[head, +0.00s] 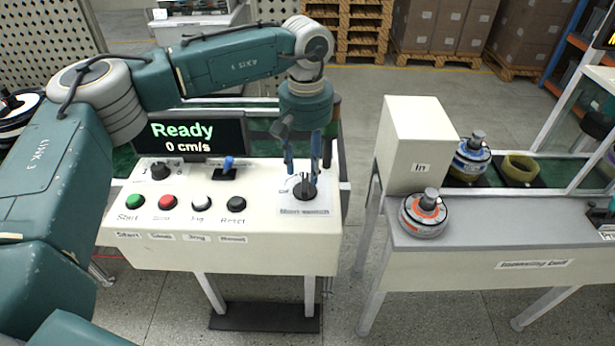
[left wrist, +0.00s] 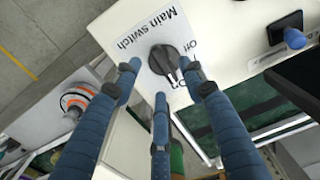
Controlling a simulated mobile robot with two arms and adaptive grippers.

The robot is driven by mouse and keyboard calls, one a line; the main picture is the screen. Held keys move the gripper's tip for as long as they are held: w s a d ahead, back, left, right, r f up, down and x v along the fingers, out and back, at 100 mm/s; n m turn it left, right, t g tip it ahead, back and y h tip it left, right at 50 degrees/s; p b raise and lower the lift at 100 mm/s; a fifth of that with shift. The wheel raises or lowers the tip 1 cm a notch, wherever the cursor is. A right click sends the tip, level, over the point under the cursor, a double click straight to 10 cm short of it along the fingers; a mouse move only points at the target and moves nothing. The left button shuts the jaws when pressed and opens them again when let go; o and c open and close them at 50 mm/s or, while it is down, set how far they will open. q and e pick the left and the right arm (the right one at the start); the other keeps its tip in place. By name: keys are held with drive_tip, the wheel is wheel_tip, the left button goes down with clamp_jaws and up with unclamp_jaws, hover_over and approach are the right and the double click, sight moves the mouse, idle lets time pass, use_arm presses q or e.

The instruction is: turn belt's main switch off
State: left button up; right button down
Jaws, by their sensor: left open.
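The main switch (head: 304,188) is a black rotary knob on a white plate at the right end of the control panel. In the left wrist view the knob (left wrist: 164,62) shows close up beside the words "Main switch", "Off" and "On", and its ridge appears to point toward "On". My left gripper (head: 303,170) is just above the knob, pointing down at it. Its blue fingers (left wrist: 160,84) are spread with nothing between them; two tips are close to the knob's sides, and contact cannot be told. My right gripper is not in view.
The panel (head: 220,250) carries green, red, white and black buttons, a blue-topped lever (head: 228,165) and a screen (head: 195,134) reading "Ready 0 cm/s". Right of a gap stands a grey table (head: 470,236) with a white box (head: 420,140) and an orange-ringed motor part (head: 425,215).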

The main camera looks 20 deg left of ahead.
sight(307, 183)
use_arm(q)
drive_tip(key=f, duration=0.3)
drive_tip(key=shift+w+f+p, duration=0.3)
drive_tip(key=shift+p, duration=0.05)
wheel_tip(307, 183, down, 2)
drive_tip(key=shift+f, duration=0.25)
drive_tip(key=shift+c, duration=1)
drive_tip(key=c, duration=0.4)
clamp_jaws()
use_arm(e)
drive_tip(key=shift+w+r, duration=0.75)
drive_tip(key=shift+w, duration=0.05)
